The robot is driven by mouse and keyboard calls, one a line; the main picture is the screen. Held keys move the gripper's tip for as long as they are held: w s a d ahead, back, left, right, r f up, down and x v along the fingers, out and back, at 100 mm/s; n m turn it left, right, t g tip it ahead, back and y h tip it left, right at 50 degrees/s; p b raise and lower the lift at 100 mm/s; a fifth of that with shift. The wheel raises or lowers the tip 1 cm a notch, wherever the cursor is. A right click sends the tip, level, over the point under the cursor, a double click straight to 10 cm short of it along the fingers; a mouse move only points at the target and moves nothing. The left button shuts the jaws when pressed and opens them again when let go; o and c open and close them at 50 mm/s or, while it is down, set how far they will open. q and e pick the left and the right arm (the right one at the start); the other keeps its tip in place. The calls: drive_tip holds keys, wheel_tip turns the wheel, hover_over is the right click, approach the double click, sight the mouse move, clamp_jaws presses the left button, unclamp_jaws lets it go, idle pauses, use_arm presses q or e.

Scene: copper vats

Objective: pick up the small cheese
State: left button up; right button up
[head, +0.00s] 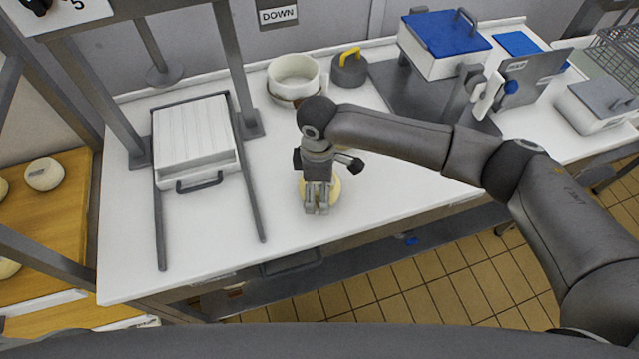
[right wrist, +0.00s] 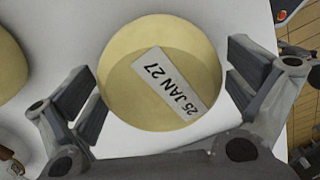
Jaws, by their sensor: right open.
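The small cheese (head: 335,187) is a pale yellow round on the white worktop, mostly hidden by my right gripper (head: 317,209) in the head view. In the right wrist view the cheese (right wrist: 125,95) shows whole, with a white label (right wrist: 167,84) reading "25 JAN 27". My right gripper (right wrist: 163,88) is open and points down over the cheese, one finger on each side. My left gripper is not in view.
A white press box (head: 195,135) stands left on the worktop (head: 270,230). Behind are a white pot (head: 293,76), a weight with a yellow handle (head: 349,70) and a blue-lidded box (head: 445,48). A yellowish round thing (right wrist: 9,65) is cut off at the wrist view's left edge.

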drive_tip(key=c, duration=1.2)
drive_tip(key=shift+c, duration=0.3)
drive_tip(key=shift+r, duration=0.2)
